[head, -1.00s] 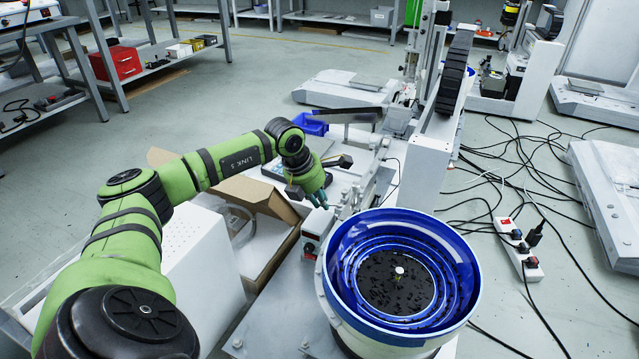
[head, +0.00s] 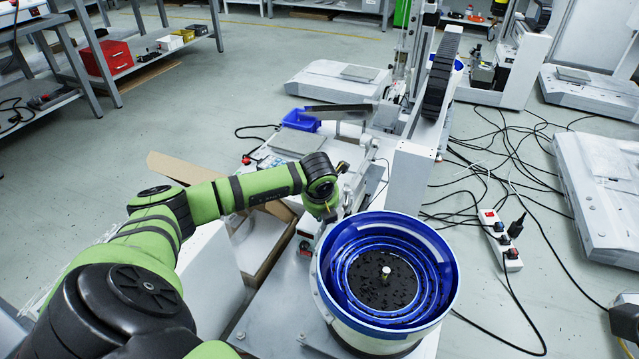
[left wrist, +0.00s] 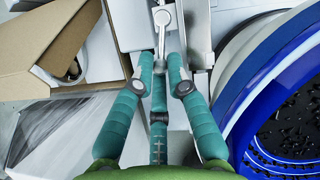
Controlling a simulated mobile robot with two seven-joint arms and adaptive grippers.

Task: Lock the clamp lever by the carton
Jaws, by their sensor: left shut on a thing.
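The clamp lever (left wrist: 162,18) is a slim metal bar with a rounded head, at the top middle of the left wrist view. My left gripper (left wrist: 160,60) has teal fingers closed around the lower part of the lever. In the head view my left wrist (head: 322,190) covers the lever and the fingertips. The open brown carton (left wrist: 65,35) lies just left of the lever; its flap also shows in the head view (head: 180,168). I cannot tell the lever's exact angle. My right gripper is out of view.
A blue-rimmed feeder bowl (head: 345,240) with small black parts stands close to the right of my left gripper. A blue bin (head: 300,120) and a metal rail (head: 338,110) are behind. Cables and a power strip (head: 500,240) lie on the floor at right.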

